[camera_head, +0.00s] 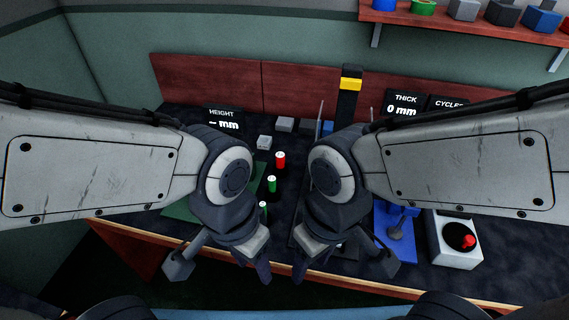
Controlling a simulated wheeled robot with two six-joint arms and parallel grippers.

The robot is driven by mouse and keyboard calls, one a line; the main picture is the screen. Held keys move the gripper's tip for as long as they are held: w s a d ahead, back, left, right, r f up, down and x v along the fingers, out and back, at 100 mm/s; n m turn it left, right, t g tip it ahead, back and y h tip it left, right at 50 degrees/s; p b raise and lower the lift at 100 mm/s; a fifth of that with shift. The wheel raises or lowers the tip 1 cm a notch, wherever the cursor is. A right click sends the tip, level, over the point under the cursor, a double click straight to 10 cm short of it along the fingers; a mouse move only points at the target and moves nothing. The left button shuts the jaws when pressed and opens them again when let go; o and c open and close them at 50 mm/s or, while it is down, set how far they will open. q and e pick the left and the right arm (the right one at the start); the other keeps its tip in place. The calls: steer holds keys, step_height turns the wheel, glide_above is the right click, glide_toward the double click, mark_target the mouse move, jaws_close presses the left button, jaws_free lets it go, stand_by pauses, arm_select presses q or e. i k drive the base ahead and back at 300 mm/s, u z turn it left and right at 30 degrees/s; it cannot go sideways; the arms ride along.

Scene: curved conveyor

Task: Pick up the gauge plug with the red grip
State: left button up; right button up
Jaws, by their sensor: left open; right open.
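The gauge plug with the red grip (280,159) stands upright on the dark bench, in the gap between my two arms. Two plugs with green grips stand in front of it: one green plug (271,184) close by, and another green plug (263,207) nearer me, partly hidden by my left wrist. My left gripper (220,266) is open and empty near the bench's front edge, nearer me than the red plug and left of it. My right gripper (343,268) is open and empty near the front edge, to the right. Neither touches a plug.
A HEIGHT display (223,119) stands at the back left, a THICK display (402,106) at the back right. A black post with a yellow band (351,84) rises behind. A blue fixture (385,225) and a box with a red button (467,241) stand at right. Grey blocks (284,123) lie behind.

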mark_target(280, 155)
steer(key=k, duration=0.5)
steer(key=u, duration=1.65)
steer(key=i, duration=1.15)
steer(key=z, duration=2.95)
steer(key=i, duration=0.5)
